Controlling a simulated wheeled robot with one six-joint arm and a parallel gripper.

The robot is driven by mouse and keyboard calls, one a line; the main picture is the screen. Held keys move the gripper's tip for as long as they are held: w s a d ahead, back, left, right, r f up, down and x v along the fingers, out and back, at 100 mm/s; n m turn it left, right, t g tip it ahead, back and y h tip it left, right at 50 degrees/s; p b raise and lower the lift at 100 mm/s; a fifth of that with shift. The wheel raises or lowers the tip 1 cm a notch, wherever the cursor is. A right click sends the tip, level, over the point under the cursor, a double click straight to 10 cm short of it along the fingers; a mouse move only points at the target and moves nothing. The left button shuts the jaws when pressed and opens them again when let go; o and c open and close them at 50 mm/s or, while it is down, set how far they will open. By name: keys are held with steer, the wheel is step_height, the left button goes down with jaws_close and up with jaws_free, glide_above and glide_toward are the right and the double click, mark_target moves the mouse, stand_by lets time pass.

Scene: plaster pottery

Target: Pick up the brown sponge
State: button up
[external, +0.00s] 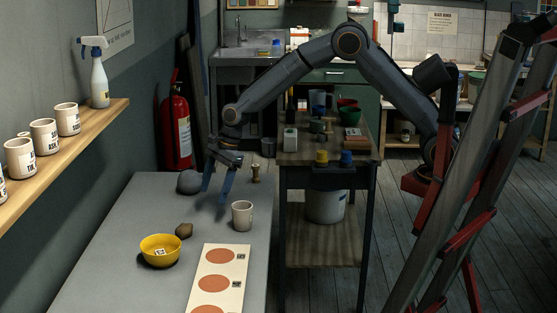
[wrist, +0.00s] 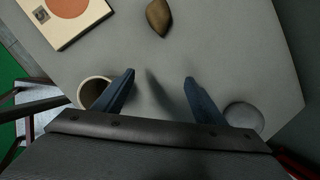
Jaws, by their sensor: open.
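The brown sponge (external: 183,230) is a small rounded lump on the grey table (external: 140,205), right behind the yellow bowl (external: 160,251). In the wrist view the sponge (wrist: 159,16) is at the top, ahead of the fingertips and apart from them. My gripper (external: 214,200) is above the table, farther back than the sponge. Its two blue fingers point down and are spread apart with nothing between them, as the wrist view (wrist: 158,80) also shows.
A pale mug (external: 242,215) stands close to the right of my fingers; a grey ball (external: 189,182) lies to their left. A small wooden piece (external: 255,173) stands behind. A board with orange discs (external: 219,279) lies at the front right. The table's left part is clear.

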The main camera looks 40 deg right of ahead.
mark_target(186, 225)
steer(key=s+a+m, duration=0.2)
steer(key=a+m, duration=0.1)
steer(key=a, duration=0.7)
steer(key=shift+y, duration=0.4)
steer(key=shift+p+x, duration=1.25)
steer(key=shift+x, duration=2.9)
steer(key=shift+d, duration=0.2)
steer(key=c, duration=1.1)
